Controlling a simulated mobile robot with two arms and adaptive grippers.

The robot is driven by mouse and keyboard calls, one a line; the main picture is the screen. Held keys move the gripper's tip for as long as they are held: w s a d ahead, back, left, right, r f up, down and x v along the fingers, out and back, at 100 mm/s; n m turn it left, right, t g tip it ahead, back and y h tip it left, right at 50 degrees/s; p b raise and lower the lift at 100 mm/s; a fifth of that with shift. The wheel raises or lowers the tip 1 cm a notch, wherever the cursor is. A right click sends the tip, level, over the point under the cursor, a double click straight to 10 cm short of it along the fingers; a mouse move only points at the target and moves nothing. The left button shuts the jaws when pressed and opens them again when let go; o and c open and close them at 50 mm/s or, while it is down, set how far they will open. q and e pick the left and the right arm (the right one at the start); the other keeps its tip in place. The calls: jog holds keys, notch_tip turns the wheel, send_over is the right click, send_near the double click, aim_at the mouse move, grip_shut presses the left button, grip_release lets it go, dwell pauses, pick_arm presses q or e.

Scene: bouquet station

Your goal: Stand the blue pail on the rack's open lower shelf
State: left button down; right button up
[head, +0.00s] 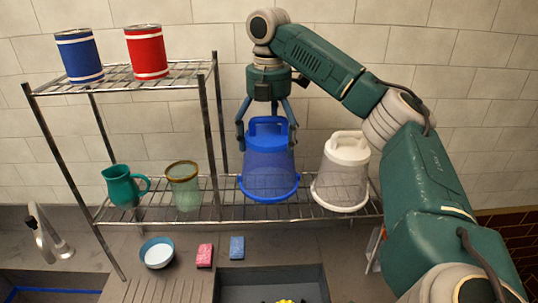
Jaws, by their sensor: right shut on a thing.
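The blue pail (268,165) is upright, with its handle on top and its wide rim at the bottom. It is at the lower shelf (225,212) of the wire rack, in the middle stretch. I cannot tell whether its base touches the wires or hovers just above them. My right gripper (267,130) comes down from above and is shut on the blue pail near its handle, a finger on each side. My left gripper is not in view.
A white pail (342,172) stands close to the right on the same shelf. A glass vase (184,187) and a teal pitcher (122,187) stand left. The upper shelf (110,82) bears a blue can (79,56) and a red can (147,52), left of my gripper.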

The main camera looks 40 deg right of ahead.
jog(key=shift+s+f, duration=0.1)
jog(key=shift+f, duration=2.1)
jog(key=o, duration=1)
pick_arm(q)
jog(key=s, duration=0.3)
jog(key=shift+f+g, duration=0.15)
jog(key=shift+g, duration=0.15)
pick_arm(e)
jog(key=shift+o, duration=0.2)
notch_tip(320, 180, up, 12)
jog(key=shift+r, duration=0.1)
